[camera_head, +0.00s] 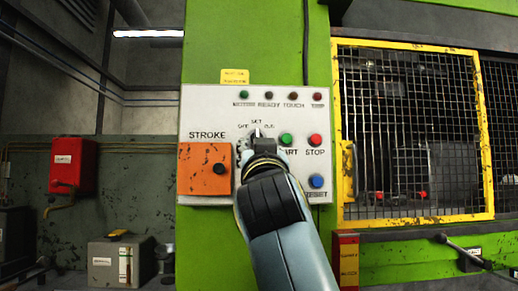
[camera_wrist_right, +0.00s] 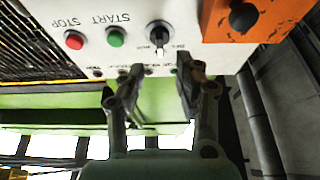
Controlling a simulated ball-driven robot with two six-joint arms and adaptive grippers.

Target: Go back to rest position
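The white control panel (camera_head: 215,115) is mounted on a green machine column. My right gripper (camera_head: 257,143) is in front of the panel's rotary selector and covers part of it. The selector's white pointer (camera_head: 256,132) shows just above the gripper and points up toward SET. In the right wrist view, the right gripper (camera_wrist_right: 158,70) is open, with a clear gap between its fingers. The dark selector knob (camera_wrist_right: 159,33) lies beyond the fingertips, roughly in line with the gap, and is not held. My left gripper is not in view.
Green START (camera_head: 286,140), red STOP (camera_head: 315,140) and blue RESET (camera_head: 316,181) buttons sit right of the gripper. An orange STROKE plate (camera_head: 203,170) with a black knob is to the left. A yellow-framed mesh guard (camera_head: 405,45) stands at right.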

